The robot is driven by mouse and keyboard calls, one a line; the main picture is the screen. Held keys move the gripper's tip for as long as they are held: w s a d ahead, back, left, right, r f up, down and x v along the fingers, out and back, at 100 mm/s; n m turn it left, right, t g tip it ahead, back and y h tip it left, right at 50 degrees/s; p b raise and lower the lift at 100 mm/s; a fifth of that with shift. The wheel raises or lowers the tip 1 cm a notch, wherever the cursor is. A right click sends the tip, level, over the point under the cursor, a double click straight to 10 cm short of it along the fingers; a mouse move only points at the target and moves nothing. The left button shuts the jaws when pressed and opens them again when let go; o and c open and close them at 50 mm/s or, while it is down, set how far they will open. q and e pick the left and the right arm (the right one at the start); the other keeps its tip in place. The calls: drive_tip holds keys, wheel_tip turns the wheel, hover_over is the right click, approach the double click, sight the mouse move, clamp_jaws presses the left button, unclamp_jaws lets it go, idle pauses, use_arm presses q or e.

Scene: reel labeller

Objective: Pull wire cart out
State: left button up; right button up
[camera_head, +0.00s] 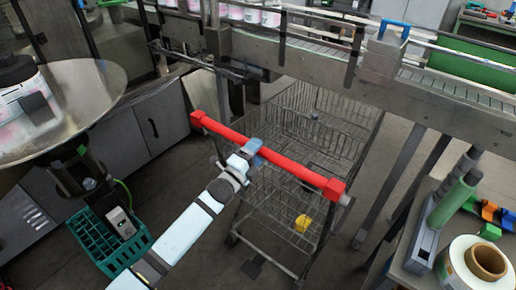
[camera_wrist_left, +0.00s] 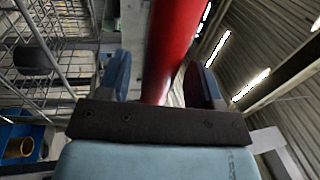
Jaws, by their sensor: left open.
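The wire cart (camera_head: 300,140) stands under the conveyor, its red handle bar (camera_head: 290,170) facing me. My left gripper (camera_head: 253,147) is at the handle, left of its middle. In the left wrist view the red handle (camera_wrist_left: 170,50) runs between the two blue fingers of my left gripper (camera_wrist_left: 160,80), with a visible gap to the left finger. The fingers are open around the bar. The cart's wire mesh (camera_wrist_left: 45,45) shows at the left of that view. My right gripper is not in view.
The conveyor (camera_head: 330,50) crosses above the cart's far part. A round metal table (camera_head: 85,85) and a green crate (camera_head: 108,240) are at the left. A bench with a label roll (camera_head: 478,262) stands at the right. Dark floor is clear in front of the cart.

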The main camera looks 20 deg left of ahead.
use_arm(q)
drive_tip(key=shift+w+d+r, duration=0.1)
drive_tip(key=shift+w+d, duration=0.1)
drive_tip(key=shift+w, duration=0.3)
clamp_jaws()
drive_tip(key=shift+s, duration=0.15)
